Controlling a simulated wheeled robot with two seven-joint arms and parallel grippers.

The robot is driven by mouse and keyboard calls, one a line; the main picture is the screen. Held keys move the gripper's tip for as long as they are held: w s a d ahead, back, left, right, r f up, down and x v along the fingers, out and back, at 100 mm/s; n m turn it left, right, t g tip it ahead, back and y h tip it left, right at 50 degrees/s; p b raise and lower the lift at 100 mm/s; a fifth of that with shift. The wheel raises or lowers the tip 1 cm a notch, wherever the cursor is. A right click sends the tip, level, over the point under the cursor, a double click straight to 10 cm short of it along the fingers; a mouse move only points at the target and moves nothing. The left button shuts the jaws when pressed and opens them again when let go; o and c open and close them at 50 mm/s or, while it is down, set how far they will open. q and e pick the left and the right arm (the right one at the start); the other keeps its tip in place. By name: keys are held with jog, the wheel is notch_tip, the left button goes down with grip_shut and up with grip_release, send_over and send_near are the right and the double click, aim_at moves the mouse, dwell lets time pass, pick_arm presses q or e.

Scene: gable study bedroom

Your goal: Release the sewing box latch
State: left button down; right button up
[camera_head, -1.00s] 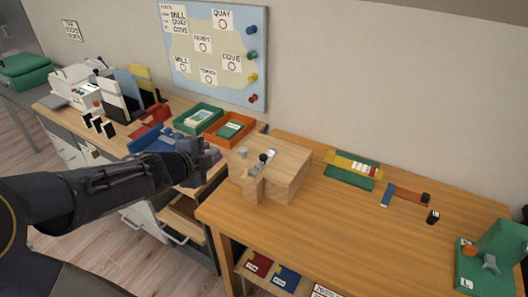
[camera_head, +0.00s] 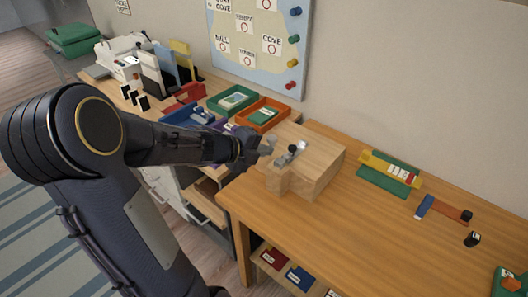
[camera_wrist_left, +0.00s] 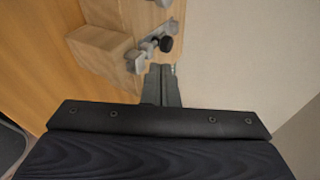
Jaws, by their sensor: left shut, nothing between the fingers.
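The sewing box (camera_head: 318,160) is a pale wooden box with a front block, standing at the left end of the wooden table. Its metal latch (camera_head: 298,150) with a black knob (camera_head: 292,149) is on top. My left gripper (camera_head: 264,150) is shut and empty, just left of the latch. In the left wrist view, the shut fingertips (camera_wrist_left: 161,68) point at the latch (camera_wrist_left: 147,52), just short of the black knob (camera_wrist_left: 165,44). I cannot tell whether they touch it. My right gripper is not in view.
Green (camera_head: 233,99) and orange (camera_head: 262,114) trays stand on the counter behind my left gripper. A yellow and green item (camera_head: 390,170) and a blue and brown strip (camera_head: 440,208) lie on the table right of the box.

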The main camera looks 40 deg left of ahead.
aim_at(289, 146)
pick_arm(q)
jog(key=b+x, duration=0.1)
jog(key=x, duration=0.6)
jog(key=shift+b, duration=0.3)
jog(key=shift+w+r, duration=0.1)
jog(key=shift+w, duration=0.2)
jog(key=w+p, duration=0.1)
jog(key=w, duration=0.2)
jog(key=shift+w+d, duration=0.15)
jog(key=shift+r, duration=0.15)
